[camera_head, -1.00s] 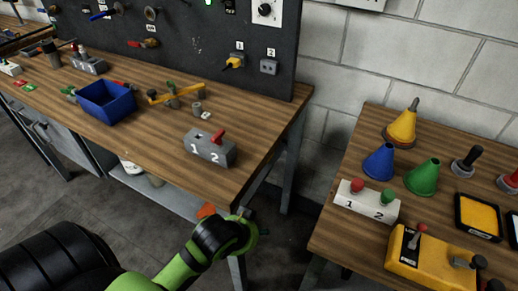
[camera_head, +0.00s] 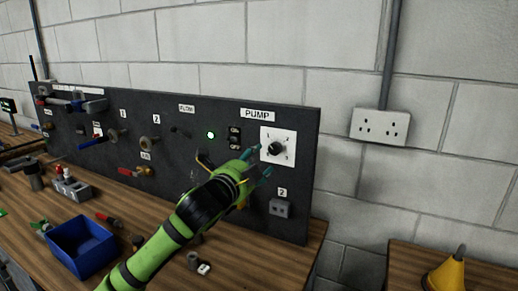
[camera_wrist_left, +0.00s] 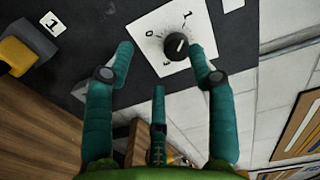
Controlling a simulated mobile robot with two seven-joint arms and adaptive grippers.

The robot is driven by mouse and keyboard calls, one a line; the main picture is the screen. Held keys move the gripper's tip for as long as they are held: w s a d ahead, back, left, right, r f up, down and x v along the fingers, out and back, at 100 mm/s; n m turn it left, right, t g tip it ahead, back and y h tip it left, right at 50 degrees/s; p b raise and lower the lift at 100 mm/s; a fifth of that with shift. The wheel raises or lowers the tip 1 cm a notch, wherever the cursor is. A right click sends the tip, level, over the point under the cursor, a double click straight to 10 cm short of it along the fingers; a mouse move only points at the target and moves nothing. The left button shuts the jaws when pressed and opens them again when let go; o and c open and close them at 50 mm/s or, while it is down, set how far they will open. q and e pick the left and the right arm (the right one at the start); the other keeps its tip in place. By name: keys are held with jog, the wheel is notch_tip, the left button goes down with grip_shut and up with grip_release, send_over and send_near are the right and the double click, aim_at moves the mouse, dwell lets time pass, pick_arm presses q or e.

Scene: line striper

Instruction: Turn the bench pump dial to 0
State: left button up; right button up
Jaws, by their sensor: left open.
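The pump dial is a round black knob (camera_head: 275,148) on a white numbered plate (camera_head: 290,139), under the PUMP label on the dark upright panel. In the left wrist view the knob (camera_wrist_left: 177,46) shows a short white mark; which number it points at is hard to tell. A 0 and a 1 are readable on the plate there. My left gripper (camera_head: 260,162) is open with its teal fingers spread in front of the plate. In the wrist view its fingertips (camera_wrist_left: 160,55) lie either side of the knob, apparently not touching it. My right gripper is not in view.
A green light (camera_head: 211,135) and a black switch block (camera_head: 235,136) sit left of the dial. A grey socket marked 2 (camera_head: 281,208) is below it. A blue bin (camera_head: 82,248) stands on the bench. A white wall socket (camera_head: 380,125) is to the right.

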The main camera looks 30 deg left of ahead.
aim_at(274, 150)
pick_arm(q)
jog(key=shift+w+d+r+p, duration=0.35)
jog(key=shift+d+r, duration=0.2)
jog(key=shift+d, duration=0.05)
jog(key=shift+w+d+r+p, duration=0.3)
jog(key=shift+d+r, duration=0.25)
jog(key=shift+w+a+f+p, duration=0.1)
jog(key=shift+w+p, duration=0.1)
jog(key=shift+w, duration=0.45)
jog(key=shift+w+a+f+p, duration=0.1)
jog(key=shift+w+p, duration=0.05)
jog(key=shift+w, duration=0.45)
jog(key=shift+w+a+f, duration=0.2)
jog(key=shift+w, duration=0.55)
jog(key=shift+d, duration=0.1)
jog(key=shift+w, duration=0.1)
grip_shut()
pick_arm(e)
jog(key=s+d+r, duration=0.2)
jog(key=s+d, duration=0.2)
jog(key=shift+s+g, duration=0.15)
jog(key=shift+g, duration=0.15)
